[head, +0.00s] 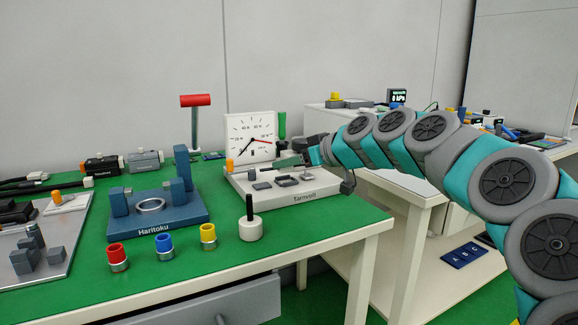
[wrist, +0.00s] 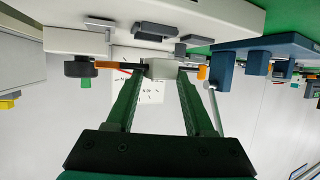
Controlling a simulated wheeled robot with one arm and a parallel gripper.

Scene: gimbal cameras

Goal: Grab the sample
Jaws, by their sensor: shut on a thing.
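My gripper (head: 288,161) reaches in from the right over the white instrument base (head: 290,198), whose label seems to read "Earnvolt". In the wrist view, which looks upside down, the two long green fingers (wrist: 161,72) are shut on a small pale grey block (wrist: 160,68), which seems to be the sample. Dark rods show on both sides of the block, with an orange part (wrist: 104,64) further left. I cannot tell whether the block touches the rods or the base. In the head view the block is too small to make out.
A white dial gauge (head: 250,136) stands behind the base. A blue fixture (head: 155,213) with a metal ring is to the left. Red, blue and yellow capped cylinders (head: 164,243) and a white round weight (head: 250,229) stand in front. A red-topped lever (head: 196,101) rises behind.

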